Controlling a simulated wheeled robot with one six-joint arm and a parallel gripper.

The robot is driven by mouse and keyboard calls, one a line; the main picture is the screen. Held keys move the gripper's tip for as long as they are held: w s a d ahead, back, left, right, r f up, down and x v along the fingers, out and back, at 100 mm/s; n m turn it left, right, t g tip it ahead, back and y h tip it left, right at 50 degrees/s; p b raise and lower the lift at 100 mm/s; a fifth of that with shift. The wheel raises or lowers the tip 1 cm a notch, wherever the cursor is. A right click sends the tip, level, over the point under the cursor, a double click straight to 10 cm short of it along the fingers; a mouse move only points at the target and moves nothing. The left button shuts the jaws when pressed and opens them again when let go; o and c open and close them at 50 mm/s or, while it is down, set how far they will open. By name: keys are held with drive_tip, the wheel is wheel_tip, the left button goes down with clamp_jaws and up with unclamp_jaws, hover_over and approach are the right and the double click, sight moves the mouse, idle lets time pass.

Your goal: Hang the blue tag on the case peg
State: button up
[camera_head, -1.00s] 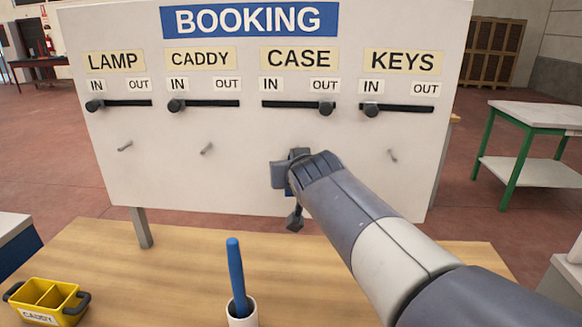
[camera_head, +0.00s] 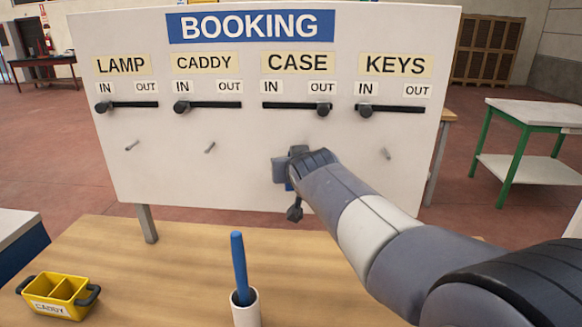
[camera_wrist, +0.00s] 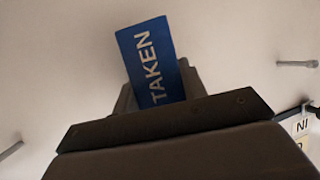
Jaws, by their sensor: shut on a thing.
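The blue tag (camera_wrist: 152,60), lettered TAKEN, is held in my gripper (camera_wrist: 158,98) and stands out tilted past the jaws in the wrist view. In the head view my gripper (camera_head: 287,170) is shut in front of the white board, below the CASE label (camera_head: 298,63). Only a sliver of blue (camera_head: 289,186) shows there. The case peg is hidden behind my gripper and arm in the head view. I cannot tell whether the tag touches the board or a peg.
The white booking board (camera_head: 240,140) has slider switches; the CASE slider knob (camera_head: 323,109) is at OUT. Bare pegs show under LAMP (camera_head: 132,146), CADDY (camera_head: 210,147) and KEYS (camera_head: 386,153). A yellow caddy (camera_head: 58,296) and a white cup (camera_head: 246,308) with a blue stick stand on the wooden table.

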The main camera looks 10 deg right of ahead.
drive_tip(key=shift+w+r, duration=0.3)
drive_tip(key=shift+w, duration=0.05)
drive_tip(key=o, duration=0.8)
drive_tip(key=shift+o, duration=1.1)
drive_tip(key=shift+a+y, duration=0.3)
drive_tip(key=shift+a, duration=0.25)
drive_tip(key=shift+d, duration=0.35)
drive_tip(key=shift+a, duration=0.2)
drive_tip(key=shift+d, duration=0.1)
